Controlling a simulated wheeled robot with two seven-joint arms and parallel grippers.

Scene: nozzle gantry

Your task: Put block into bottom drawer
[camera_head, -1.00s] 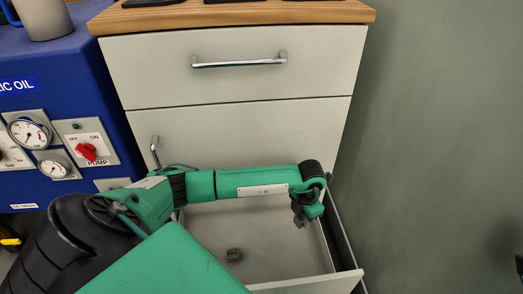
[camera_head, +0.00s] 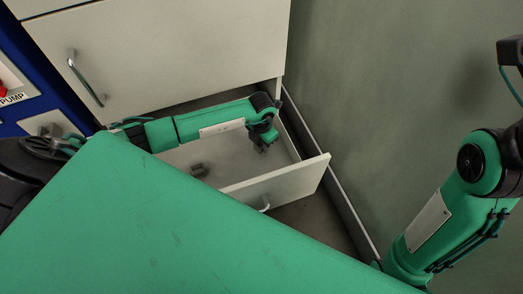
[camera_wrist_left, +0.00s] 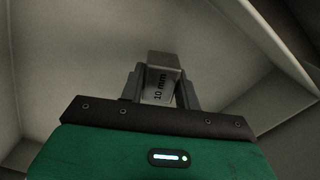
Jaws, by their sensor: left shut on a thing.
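My left gripper (camera_head: 262,145) hangs inside the open bottom drawer (camera_head: 290,183), near its right side. In the left wrist view the gripper (camera_wrist_left: 160,88) is shut on a grey block (camera_wrist_left: 160,84) marked "10 mm", held between its two fingers. The drawer's pale walls and floor surround the block in that view. I cannot tell whether the block touches the floor. Another small dark grey piece (camera_head: 199,170) lies on the drawer floor, left of the gripper. My right arm stands at the right, with its gripper out of view.
A closed pale cabinet door (camera_head: 180,50) with a metal handle (camera_head: 86,78) is above the drawer. A blue machine (camera_head: 45,95) stands at the left. A green wall (camera_head: 370,90) closes off the right.

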